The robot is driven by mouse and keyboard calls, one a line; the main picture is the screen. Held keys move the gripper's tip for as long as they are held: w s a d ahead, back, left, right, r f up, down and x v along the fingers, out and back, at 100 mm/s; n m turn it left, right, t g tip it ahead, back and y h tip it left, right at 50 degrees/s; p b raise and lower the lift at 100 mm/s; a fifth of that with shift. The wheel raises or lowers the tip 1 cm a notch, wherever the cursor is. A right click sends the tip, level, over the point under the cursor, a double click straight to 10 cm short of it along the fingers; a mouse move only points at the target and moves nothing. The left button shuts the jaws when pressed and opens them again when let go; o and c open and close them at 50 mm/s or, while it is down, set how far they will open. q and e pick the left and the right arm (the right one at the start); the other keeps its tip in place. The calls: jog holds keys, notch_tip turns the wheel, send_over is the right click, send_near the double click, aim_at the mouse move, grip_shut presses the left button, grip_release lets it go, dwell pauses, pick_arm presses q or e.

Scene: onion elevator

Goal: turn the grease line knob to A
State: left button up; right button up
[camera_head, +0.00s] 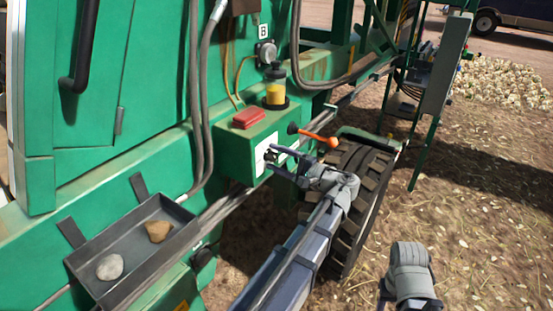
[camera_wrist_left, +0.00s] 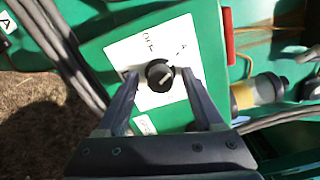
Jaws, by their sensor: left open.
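A round black knob (camera_wrist_left: 156,70) with a pale pointer mark sits on a white label plate (camera_wrist_left: 125,52) in the left wrist view. The plate bears an "A" and what looks like "OFF". The plate is on the front of a green box (camera_head: 232,157) on the machine's side. My left gripper (camera_head: 273,155) is at this plate. In the left wrist view its two fingers stand on either side of the knob, open, with a small gap showing. In the head view the fingers partly hide the knob. Part of my right arm shows at the lower right; its fingertips are not visible.
A red block (camera_head: 249,118) and a yellow-filled container (camera_head: 275,88) are on top of the box. An orange-tipped lever (camera_head: 318,137) sticks out beside it. A tray (camera_head: 120,246) with two lumps is at lower left. A large tyre (camera_head: 350,205) stands behind my left arm.

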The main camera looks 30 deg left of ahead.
pick_arm(q)
jog(key=d, duration=0.7)
jog(key=shift+s+d, duration=0.3)
jog(key=shift+d, duration=0.1)
jog(key=s+d+f+h, duration=0.4)
jog(key=f+h, duration=0.1)
jog(key=f, duration=0.2)
jog(key=s+d+f+h, duration=0.4)
jog(key=d+f, duration=0.1)
jog(key=f, duration=0.3)
jog(key=s+d+f+h, duration=0.3)
jog(key=s+d+h, duration=0.1)
jog(key=d, duration=0.3)
jog(key=s+d+f+g+h+p, duration=0.1)
jog(key=s+d+f+h, duration=0.2)
jog(key=d, duration=0.3)
jog(key=shift+s+d+h, duration=0.35)
jog(key=shift+s+h, duration=0.05)
jog(key=shift+s, duration=0.1)
